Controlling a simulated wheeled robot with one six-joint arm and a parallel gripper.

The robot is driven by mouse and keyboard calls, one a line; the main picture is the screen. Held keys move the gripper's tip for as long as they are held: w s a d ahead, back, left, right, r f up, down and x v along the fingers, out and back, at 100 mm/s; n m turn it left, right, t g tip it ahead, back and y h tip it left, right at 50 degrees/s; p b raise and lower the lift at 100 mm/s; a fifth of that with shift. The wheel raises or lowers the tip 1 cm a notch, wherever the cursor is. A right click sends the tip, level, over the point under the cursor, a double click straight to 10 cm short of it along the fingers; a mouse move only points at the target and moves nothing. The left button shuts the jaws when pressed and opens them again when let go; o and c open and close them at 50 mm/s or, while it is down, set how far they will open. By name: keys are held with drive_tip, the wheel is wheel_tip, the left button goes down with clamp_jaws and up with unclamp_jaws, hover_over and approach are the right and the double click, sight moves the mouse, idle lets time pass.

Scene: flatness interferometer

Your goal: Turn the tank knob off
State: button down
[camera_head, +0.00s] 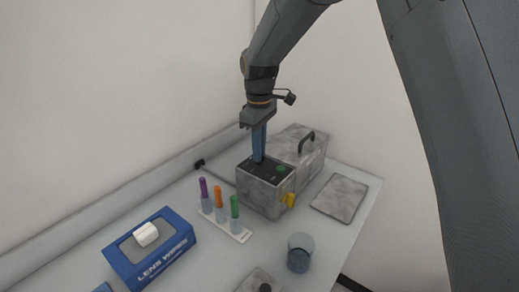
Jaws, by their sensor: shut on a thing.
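The grey tank (262,198) stands at the back of the bench, with a black control panel (268,177) on its top front. A green button (281,169) is on the panel. My gripper (258,159) points straight down at the left back part of this panel. Its blue fingers are shut on the tank knob there, and they hide the knob, so its setting cannot be read. A yellow valve-like part (289,200) sticks out of the tank's right front side, apart from my gripper.
A lid with a black handle (307,141) is behind the panel. A rack with purple, orange (219,197) and green-capped tubes, a blue lens wipes box (151,248) and a glass beaker (300,252) stand in front. A grey plate (340,198) lies at right.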

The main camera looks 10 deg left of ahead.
drive_tip(key=shift+r+m, duration=0.1)
drive_tip(key=shift+m, duration=0.6)
drive_tip(key=c, duration=1.8)
unclamp_jaws()
drive_tip(key=shift+r+b, duration=1.15)
drive_tip(key=shift+r, duration=2.75)
